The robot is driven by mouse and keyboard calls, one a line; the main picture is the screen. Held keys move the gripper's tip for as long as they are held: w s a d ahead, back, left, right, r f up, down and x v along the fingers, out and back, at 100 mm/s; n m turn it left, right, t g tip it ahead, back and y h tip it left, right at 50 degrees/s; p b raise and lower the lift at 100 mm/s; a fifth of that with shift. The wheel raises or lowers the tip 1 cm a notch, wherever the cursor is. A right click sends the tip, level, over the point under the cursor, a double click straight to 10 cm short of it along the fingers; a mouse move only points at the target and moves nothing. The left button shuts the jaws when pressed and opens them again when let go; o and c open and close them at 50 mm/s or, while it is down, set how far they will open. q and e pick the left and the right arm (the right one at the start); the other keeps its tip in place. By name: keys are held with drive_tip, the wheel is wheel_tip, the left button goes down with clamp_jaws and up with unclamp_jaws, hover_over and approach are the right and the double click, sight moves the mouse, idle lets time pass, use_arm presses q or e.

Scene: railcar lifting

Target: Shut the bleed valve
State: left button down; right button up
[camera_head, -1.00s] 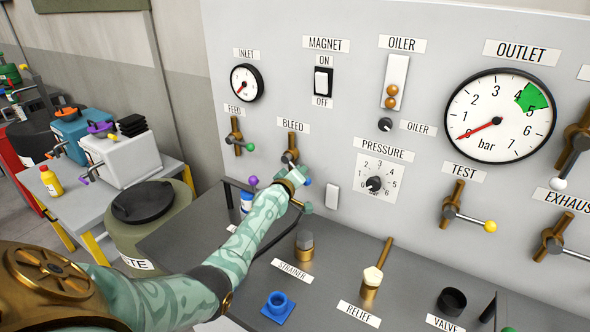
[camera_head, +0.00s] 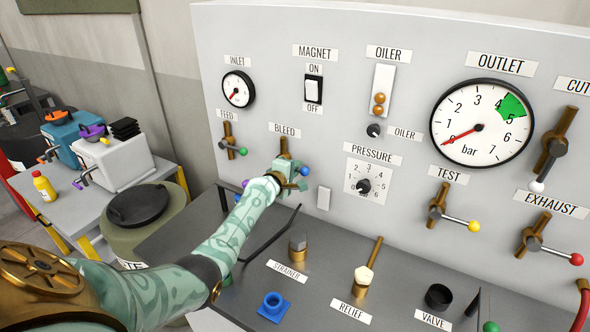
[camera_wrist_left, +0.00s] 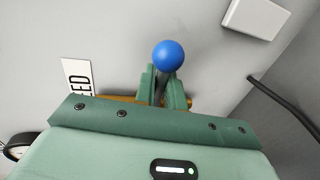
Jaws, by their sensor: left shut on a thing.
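The bleed valve is a brass fitting (camera_head: 284,145) under the BLEED label on the grey panel. Its lever ends in a blue ball (camera_head: 304,171), pointing right and a little down from the fitting in the head view. My left gripper (camera_head: 291,181) is at the lever, shut on it. In the left wrist view the blue ball (camera_wrist_left: 168,54) sticks out just beyond the two green fingers (camera_wrist_left: 164,88), and part of the brass pipe (camera_wrist_left: 120,98) shows behind them. The gripper hides most of the lever and the valve's lower part. My right gripper is not in view.
The feed valve's green ball (camera_head: 243,152) is to the left, and a purple ball (camera_head: 246,183) shows beside my forearm. A white block (camera_head: 324,197) and the pressure dial (camera_head: 363,186) are to the right. A strainer (camera_head: 297,248) stands on the bench below.

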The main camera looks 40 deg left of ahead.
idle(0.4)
use_arm(q)
drive_tip(key=c, duration=1.6)
unclamp_jaws()
drive_tip(key=shift+o, duration=0.2)
drive_tip(key=p+v, duration=0.7)
drive_tip(key=v, duration=0.9)
drive_tip(key=shift+s, duration=0.15)
drive_tip(key=shift+a+f, duration=0.1)
